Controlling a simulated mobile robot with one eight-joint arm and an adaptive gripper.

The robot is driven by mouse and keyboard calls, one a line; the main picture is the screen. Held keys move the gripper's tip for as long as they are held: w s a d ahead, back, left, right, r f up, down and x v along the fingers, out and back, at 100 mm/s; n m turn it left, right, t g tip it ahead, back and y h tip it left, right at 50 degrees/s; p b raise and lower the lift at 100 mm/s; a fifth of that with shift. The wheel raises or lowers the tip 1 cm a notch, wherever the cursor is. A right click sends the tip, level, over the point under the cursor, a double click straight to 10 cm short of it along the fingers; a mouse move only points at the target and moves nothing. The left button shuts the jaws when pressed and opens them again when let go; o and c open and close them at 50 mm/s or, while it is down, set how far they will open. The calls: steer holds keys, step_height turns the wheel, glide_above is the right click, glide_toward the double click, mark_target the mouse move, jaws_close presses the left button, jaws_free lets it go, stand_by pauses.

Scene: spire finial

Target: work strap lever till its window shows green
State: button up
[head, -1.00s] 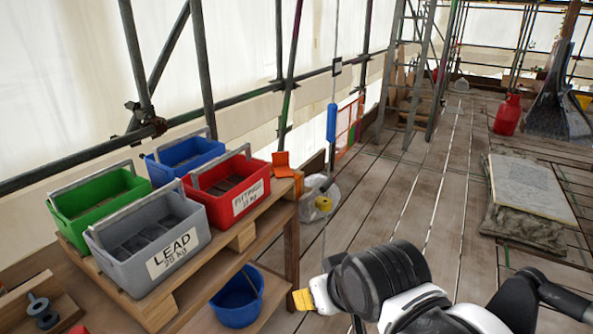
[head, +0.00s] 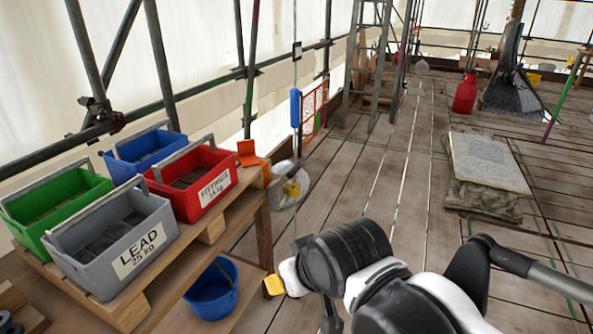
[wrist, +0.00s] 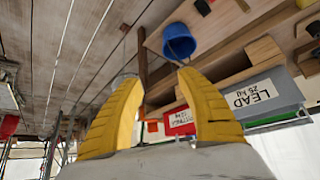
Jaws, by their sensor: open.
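No strap lever or window can be made out for certain in either view. My gripper (wrist: 158,78) shows in the wrist view as two yellow ribbed fingers, spread apart with nothing between them. In the head view only a yellow fingertip of it (head: 273,286) shows, in front of the deck boards and right of the blue bucket. A blue cylinder (head: 295,108) hangs on a thin upright line beyond the bench. A translucent white bundle with a yellow part (head: 291,188) sits behind the bench's far end; its details are too small to tell.
A wooden bench (head: 264,232) at left bears grey LEAD (head: 125,240), red FITTINGS (head: 203,190), green (head: 55,205) and blue (head: 140,155) crates, and an orange piece (head: 248,153). A blue bucket (head: 212,290) is below. A slab (head: 488,163) lies right. The middle deck is clear.

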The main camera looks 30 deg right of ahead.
steer(key=w+d+r+n+h+p, duration=0.15)
steer(key=w+d+n+h, duration=0.4)
steer(key=w, duration=0.85)
steer(key=w+d+r+n+h+p, duration=0.1)
steer(key=w+d+r+n+h, duration=0.1)
steer(key=w+d+n, duration=0.65)
steer(key=w+d+f+n+t+h, duration=0.1)
steer(key=w+d+f+n+h, duration=0.15)
steer(key=w, duration=0.55)
steer(key=w+d+f+n+t+h, duration=0.1)
steer(key=w+d+f+n+h, duration=0.15)
steer(key=w, duration=0.55)
steer(key=n+t+h+p, duration=0.1)
steer(key=n+t, duration=0.1)
steer(key=n, duration=0.2)
glide_toward(298, 165)
steer(key=shift+w+a+f, duration=0.15)
steer(key=shift+w+f, duration=0.1)
steer(key=shift+w, duration=0.05)
steer(key=shift+f+n+h, duration=0.25)
steer(key=shift+f+n, duration=0.05)
steer(key=shift+w+f, duration=0.15)
steer(key=b+x, duration=0.3)
steer(key=x, duration=0.6)
steer(key=shift+w+d, duration=0.15)
steer(key=shift+d, duration=0.25)
steer(key=shift+w+d, duration=0.3)
steer(key=shift+d, duration=0.1)
